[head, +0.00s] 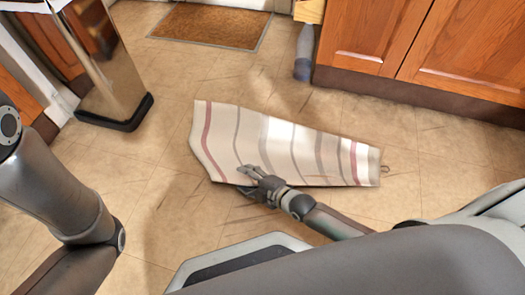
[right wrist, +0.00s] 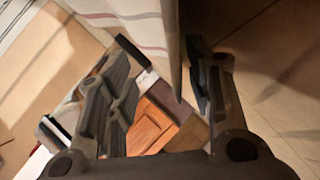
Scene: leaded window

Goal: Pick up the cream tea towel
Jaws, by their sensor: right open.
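The cream tea towel (head: 285,148) has pink and grey-brown stripes and is spread out at the middle of the head view, above or on the tiled floor; I cannot tell which. My right gripper (head: 252,174) is at its near lower edge, left of its middle. In the right wrist view the towel (right wrist: 158,25) hangs down from the top, its edge reaching between the spread fingers of my right gripper (right wrist: 168,65). The fingers are open, with gaps visible beside the cloth. My left arm shows at the left, but its gripper is out of view.
A shiny metal bin (head: 112,68) with a black base stands at the upper left. A brown doormat (head: 212,25) lies at the back. Wooden cabinets (head: 465,50) line the upper right, with a grey object (head: 304,55) beside them. Floor around the towel is clear.

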